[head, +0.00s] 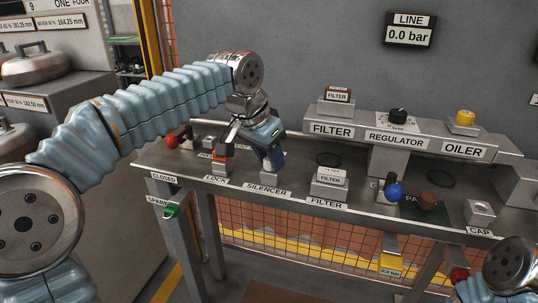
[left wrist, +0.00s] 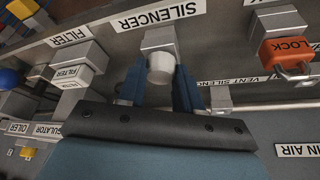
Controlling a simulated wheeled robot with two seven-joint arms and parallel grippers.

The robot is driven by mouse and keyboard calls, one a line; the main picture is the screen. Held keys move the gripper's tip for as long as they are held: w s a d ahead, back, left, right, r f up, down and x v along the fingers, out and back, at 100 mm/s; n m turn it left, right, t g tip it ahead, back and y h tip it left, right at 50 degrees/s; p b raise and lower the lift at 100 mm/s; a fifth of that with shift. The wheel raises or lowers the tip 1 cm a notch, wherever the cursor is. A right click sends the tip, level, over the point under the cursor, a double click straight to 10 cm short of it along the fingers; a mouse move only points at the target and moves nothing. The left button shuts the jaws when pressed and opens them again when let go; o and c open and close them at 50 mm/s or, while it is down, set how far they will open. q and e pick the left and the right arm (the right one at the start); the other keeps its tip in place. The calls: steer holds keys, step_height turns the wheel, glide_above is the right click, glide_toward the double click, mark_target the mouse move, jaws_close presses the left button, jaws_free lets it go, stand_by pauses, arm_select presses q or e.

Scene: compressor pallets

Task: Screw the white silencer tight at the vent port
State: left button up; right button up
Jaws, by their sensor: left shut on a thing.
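The white silencer (left wrist: 161,68) shows in the left wrist view between the two blue fingers of my left gripper (left wrist: 160,88). The gripper is shut on it. The silencer is at the grey block (left wrist: 160,38) beside the SILENCER label; whether it still touches the block I cannot tell. In the head view my left gripper (head: 272,158) points down over the bench above the SILENCER label (head: 267,189) and hides the silencer. A partly covered VENT SILENCER label (left wrist: 228,81) has a grey block (left wrist: 221,99) beside it. My right gripper is not in view.
An orange padlock (left wrist: 286,54) hangs close beside the left gripper. A filter block (head: 329,183), a blue ball handle (head: 394,193) and a cap block (head: 480,211) stand along the bench to the right. The line display (head: 409,30) reads 0.0 bar.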

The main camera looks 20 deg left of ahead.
arm_select(q)
steer(key=shift+r, duration=0.15)
steer(key=shift+r+p, duration=0.7)
steer(key=shift+p, duration=0.1)
steer(key=shift+r, duration=0.7)
steer(key=shift+r, duration=0.7)
